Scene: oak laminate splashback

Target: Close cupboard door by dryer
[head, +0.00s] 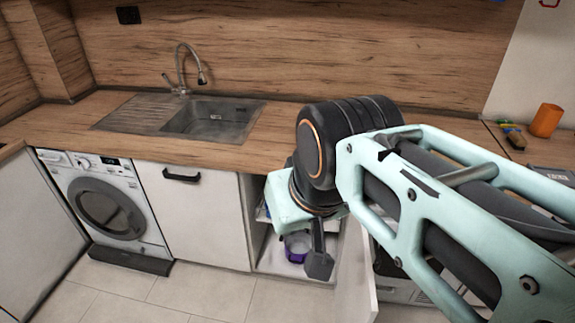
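The front-loading dryer (105,205) stands under the counter at the left. A closed white cupboard door (200,225) with a black handle (181,176) is directly to its right. Right of that is an open cupboard (277,265), with a purple-and-white item (296,247) inside. Its white door (355,275) stands swung out toward me, partly hidden by my arm. My gripper (318,265) points down in front of the opening, left of the open door. One dark finger shows; the rest is hidden, so its opening and any contact with the door cannot be told.
A wooden counter (60,135) with a steel sink (210,120) and tap (182,70) runs along the back. An orange cup (546,120) stands at the right. Another white front (35,235) is at the far left. Tiled floor (215,290) before the dryer is clear.

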